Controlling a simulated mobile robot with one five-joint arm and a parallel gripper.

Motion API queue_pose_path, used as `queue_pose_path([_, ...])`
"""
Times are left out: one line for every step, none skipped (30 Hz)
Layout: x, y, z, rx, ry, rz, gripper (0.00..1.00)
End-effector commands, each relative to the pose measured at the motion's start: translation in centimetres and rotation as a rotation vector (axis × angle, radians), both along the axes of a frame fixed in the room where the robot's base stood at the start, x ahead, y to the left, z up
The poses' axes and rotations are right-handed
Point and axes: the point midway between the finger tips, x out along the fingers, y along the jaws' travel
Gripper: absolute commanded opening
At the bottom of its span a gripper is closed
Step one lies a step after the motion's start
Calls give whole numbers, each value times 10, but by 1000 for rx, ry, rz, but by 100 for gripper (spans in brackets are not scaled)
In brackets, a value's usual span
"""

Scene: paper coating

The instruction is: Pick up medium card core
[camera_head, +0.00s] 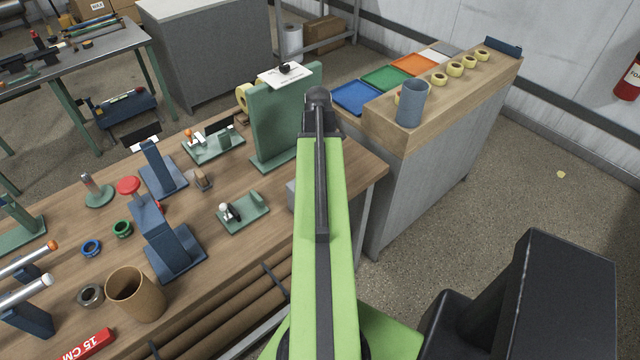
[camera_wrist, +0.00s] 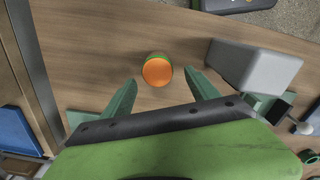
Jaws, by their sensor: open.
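My gripper (camera_wrist: 161,78) shows in the wrist view, its two green fingers apart with nothing held between them. A small round piece with an orange top and green rim (camera_wrist: 157,70) stands on the wood bench just beyond and between the fingertips; I cannot tell what it is. In the head view my arm hides the gripper and that piece. A wide brown card core (camera_head: 135,296) stands upright at the bench's near left. Several long brown card tubes (camera_head: 225,318) lie under the bench edge. I cannot tell which one is the medium card core.
A grey block (camera_wrist: 255,66) stands right of the fingers. A green upright plate (camera_head: 285,118) and blue stands (camera_head: 170,245) rise from the bench (camera_head: 200,305). The side counter (camera_head: 455,108) holds a blue-grey cup (camera_head: 412,103), yellow rolls (camera_head: 455,69) and coloured trays (camera_head: 385,78).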

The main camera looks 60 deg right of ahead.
Motion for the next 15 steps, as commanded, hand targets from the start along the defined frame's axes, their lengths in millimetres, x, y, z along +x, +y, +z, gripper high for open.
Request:
queue_pose_path([-1, 0, -5, 0, 0, 0, 69])
queue_pose_path([-1, -1, -9, 0, 0, 0, 69])
queue_pose_path([-3, -1, -15, 0, 0, -1, 69])
queue_pose_path([-4, -1, -20, 0, 0, -1, 69])
queue_pose_path([-5, -2, -26, 0, 0, -1, 69])
queue_pose_path([-6, -2, -34, 0, 0, -1, 69])
queue_pose_path([-7, -3, -39, 0, 0, -1, 69])
queue_pose_path([-7, -3, -44, 0, 0, 0, 69])
queue_pose_path([-7, -3, -50, 0, 0, 0, 69])
queue_pose_path([-7, -3, -52, 0, 0, 0, 69])
queue_pose_path([-7, -3, -54, 0, 0, 1, 69])
queue_pose_path([-7, -3, -54, 0, 0, 1, 69])
queue_pose_path([-7, -3, -53, 0, 0, 1, 69])
queue_pose_path([-7, -3, -52, 0, 0, 1, 69])
queue_pose_path([-7, -3, -51, 0, 0, 1, 69])
